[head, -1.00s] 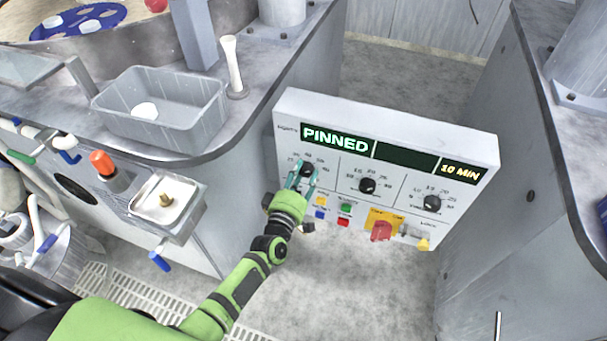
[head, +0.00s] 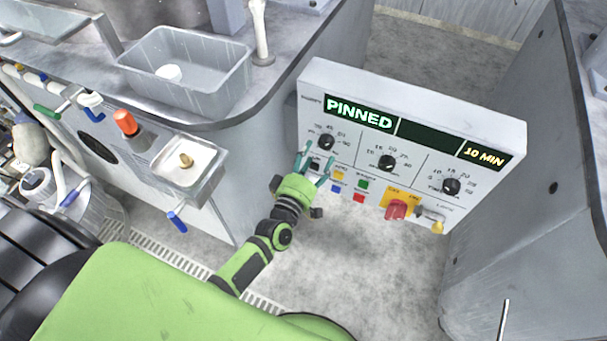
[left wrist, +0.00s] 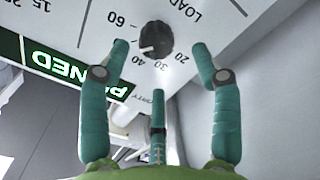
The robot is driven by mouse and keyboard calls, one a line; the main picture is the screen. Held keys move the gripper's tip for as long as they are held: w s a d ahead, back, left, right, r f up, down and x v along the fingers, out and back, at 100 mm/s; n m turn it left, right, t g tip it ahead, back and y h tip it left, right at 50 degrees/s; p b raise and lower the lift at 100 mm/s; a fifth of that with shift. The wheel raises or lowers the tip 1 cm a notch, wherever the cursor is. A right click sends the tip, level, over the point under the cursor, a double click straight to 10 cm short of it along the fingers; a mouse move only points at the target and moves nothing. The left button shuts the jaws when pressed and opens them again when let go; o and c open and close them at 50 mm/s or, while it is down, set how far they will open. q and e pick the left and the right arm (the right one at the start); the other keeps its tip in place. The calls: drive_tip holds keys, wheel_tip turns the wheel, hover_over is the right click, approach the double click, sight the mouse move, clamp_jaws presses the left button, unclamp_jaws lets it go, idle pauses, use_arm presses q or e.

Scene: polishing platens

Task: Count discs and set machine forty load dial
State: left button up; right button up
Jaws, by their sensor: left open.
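The control panel (head: 400,97) stands between the machines, its display reading PINNED and 10 MIN. Its leftmost black dial (head: 326,142) shows close up in the left wrist view (left wrist: 156,38), labelled LOAD with 20, 30, 40 and 60 around it. The knob's white mark is on its lower left side, near 40. My left gripper (head: 319,158) is open just below this dial; in the left wrist view (left wrist: 161,50) its fingertips are either side of the knob, with visible gaps. My right gripper is not in view.
Two more dials, a middle one (head: 387,162) and a right one (head: 451,185), sit on the panel. Coloured buttons (head: 359,198) and a red switch (head: 396,210) lie below. A grey machine (head: 530,130) stands at the right. An orange knob (head: 125,122) is at the left.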

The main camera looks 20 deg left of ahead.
use_arm(q)
drive_tip(key=s, duration=0.7)
drive_tip(key=shift+s+a, duration=0.2)
drive_tip(key=shift+s, duration=0.2)
drive_tip(key=s+f+m+g+h, duration=0.1)
drive_tip(key=s+f+m+g, duration=0.5)
drive_tip(key=f, duration=0.7)
drive_tip(key=s+f+m+g, duration=0.25)
drive_tip(key=s+f, duration=0.45)
drive_tip(key=f, duration=0.7)
drive_tip(key=s+a+f+m+g, duration=0.1)
drive_tip(key=s+f+m+g, duration=0.1)
drive_tip(key=s, duration=0.5)
drive_tip(key=s+a+f+m+g+y, duration=0.1)
drive_tip(key=s+a+f+m+g, duration=0.1)
drive_tip(key=s+f, duration=0.3)
drive_tip(key=s+a+f+m+g, duration=0.2)
drive_tip(key=s+f+g, duration=0.2)
drive_tip(key=s, duration=0.7)
drive_tip(key=shift+f+y, duration=0.15)
drive_tip(key=shift+y, duration=0.15)
drive_tip(key=shift+g, duration=0.25)
drive_tip(key=c, duration=0.5)
drive_tip(key=shift+s, duration=0.1)
